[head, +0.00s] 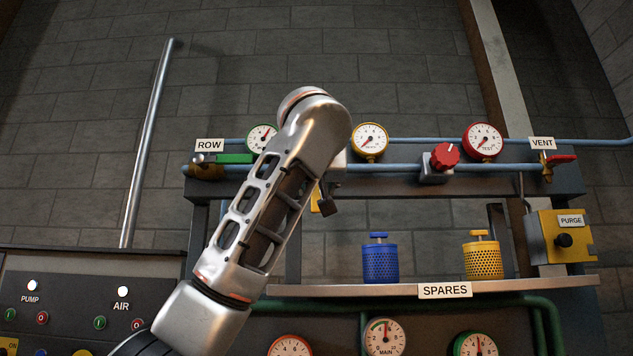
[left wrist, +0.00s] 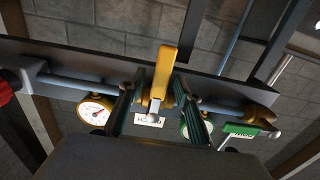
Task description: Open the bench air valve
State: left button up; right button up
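The bench air valve's yellow lever handle (left wrist: 164,68) stands crosswise to the blue-grey pipe in the left wrist view; its valve body is partly hidden behind my fingers. In the head view only a bit of yellow handle (head: 316,199) shows below the pipe, behind my left arm. My left gripper (left wrist: 160,82) has one dark finger on each side of the handle, with visible gaps, so it is open around it. In the head view the gripper (head: 328,198) is mostly hidden by its own arm. My right gripper is not in view.
On the same pipe are the ROW valve with a green handle (head: 236,159), a red knob (head: 445,156) and the VENT valve's red handle (head: 562,159). Gauges (head: 370,140) stand just above. Below is the SPARES shelf (head: 520,287) with a blue canister (head: 380,262) and a yellow canister (head: 482,259).

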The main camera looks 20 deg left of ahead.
pick_arm(q)
jog(key=shift+w+a, duration=0.2)
jog(key=shift+w, duration=0.35)
grip_shut()
